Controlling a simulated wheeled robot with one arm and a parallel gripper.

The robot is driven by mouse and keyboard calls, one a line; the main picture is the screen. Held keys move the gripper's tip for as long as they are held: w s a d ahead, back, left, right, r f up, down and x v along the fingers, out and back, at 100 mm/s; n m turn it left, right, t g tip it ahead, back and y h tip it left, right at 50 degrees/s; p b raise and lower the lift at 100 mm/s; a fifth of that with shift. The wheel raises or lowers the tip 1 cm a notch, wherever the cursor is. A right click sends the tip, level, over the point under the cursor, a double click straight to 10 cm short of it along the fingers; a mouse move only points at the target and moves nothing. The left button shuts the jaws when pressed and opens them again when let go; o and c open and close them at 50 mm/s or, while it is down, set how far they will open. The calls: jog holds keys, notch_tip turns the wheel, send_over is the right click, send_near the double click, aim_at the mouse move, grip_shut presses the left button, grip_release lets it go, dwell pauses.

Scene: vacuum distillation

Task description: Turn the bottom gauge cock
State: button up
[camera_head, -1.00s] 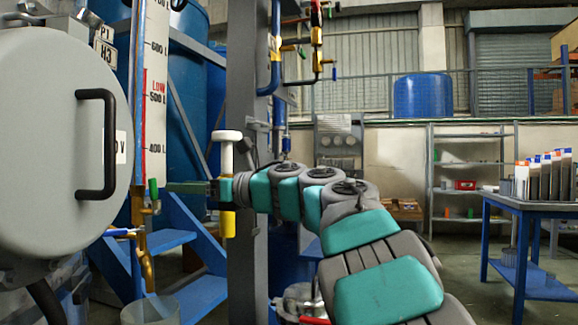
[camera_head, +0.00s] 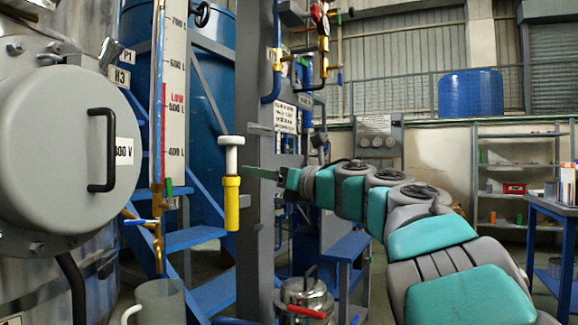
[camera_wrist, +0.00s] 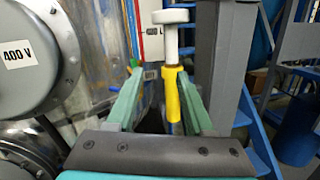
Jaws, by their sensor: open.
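The level gauge (camera_head: 173,90) is a tall white scale with a tube. At its bottom are a brass fitting with a green-handled cock (camera_head: 168,187) and, lower, a blue-handled cock (camera_head: 140,221). I cannot tell for sure which is the bottom gauge cock. The green handle also shows small beyond the left finger in the wrist view (camera_wrist: 133,63). My gripper (camera_head: 247,172) is open, right of the gauge and apart from both cocks. In the wrist view my gripper (camera_wrist: 155,75) has its fingers apart, with no cock between them.
A yellow cylinder with a white top (camera_head: 231,200) stands between gauge and gripper in the picture. A grey post (camera_head: 254,130) is close by. A grey round cover with a handle (camera_head: 65,145) is at left.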

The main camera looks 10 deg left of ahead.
jog(key=d+m+t, duration=0.1)
jog(key=d+r+m, duration=0.1)
jog(key=w+d+m+t, duration=0.1)
jog(key=shift+w+d+r+t+h, duration=0.1)
jog(key=shift+d+r+t+h, duration=0.1)
jog(key=shift+r+t+h, duration=0.15)
